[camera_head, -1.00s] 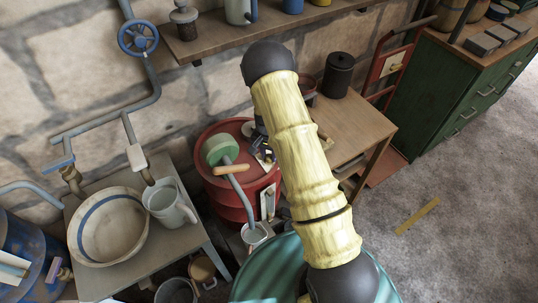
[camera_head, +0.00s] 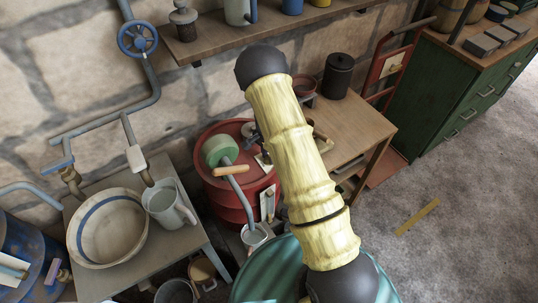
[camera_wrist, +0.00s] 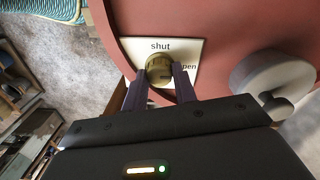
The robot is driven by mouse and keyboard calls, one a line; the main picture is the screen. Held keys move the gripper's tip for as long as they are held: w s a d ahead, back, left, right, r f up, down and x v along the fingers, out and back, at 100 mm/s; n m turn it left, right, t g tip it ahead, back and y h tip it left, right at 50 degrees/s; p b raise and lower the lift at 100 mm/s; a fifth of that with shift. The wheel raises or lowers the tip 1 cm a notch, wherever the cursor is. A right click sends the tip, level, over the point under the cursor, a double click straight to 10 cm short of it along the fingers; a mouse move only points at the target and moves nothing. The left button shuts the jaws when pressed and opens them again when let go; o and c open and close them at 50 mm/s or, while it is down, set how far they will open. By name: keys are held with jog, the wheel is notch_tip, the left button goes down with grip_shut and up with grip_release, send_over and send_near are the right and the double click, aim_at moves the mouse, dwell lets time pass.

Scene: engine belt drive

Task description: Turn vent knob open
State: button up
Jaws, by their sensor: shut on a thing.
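In the wrist view, the brass-coloured vent knob (camera_wrist: 160,68) sits on a pale label plate (camera_wrist: 188,48) on the red drum top. The plate reads "shut" above the knob and "open" at its right, the first letter hidden by a finger. My gripper (camera_wrist: 160,80) is shut on the knob, one dark finger on each side. The knob's exact pointing direction is hard to tell. In the head view, the red drum (camera_head: 232,195) stands at centre, and my yellow-sleeved arm hides the knob and most of my gripper.
A grey round fitting (camera_wrist: 272,78) stands on the drum top, right of the knob. A green-wheeled pump with a wooden handle (camera_head: 230,170) is on the drum's left. A wooden table (camera_head: 350,130) stands at right, a bench with a bowl (camera_head: 108,228) and jug (camera_head: 170,204) at left.

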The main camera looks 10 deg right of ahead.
jog(key=shift+w+r, duration=0.1)
jog(key=o, duration=1)
jog(key=shift+c, duration=0.2)
notch_tip(320, 180, up, 17)
jog(key=b, duration=0.1)
jog(key=shift+w+a+r, duration=0.15)
jog(key=s+r+n+t, duration=0.1)
jog(key=s+r+n, duration=0.3)
jog(key=s, duration=0.6)
jog(key=s+r+n+t+p, duration=0.1)
jog(key=s+r+n, duration=0.4)
jog(key=s, duration=0.6)
jog(key=n+t, duration=0.1)
jog(key=n, duration=0.1)
jog(key=shift+s+d+r+n+p, duration=0.2)
jog(key=shift+s+r+n+p, duration=0.05)
jog(key=shift+s+n+p, duration=0.05)
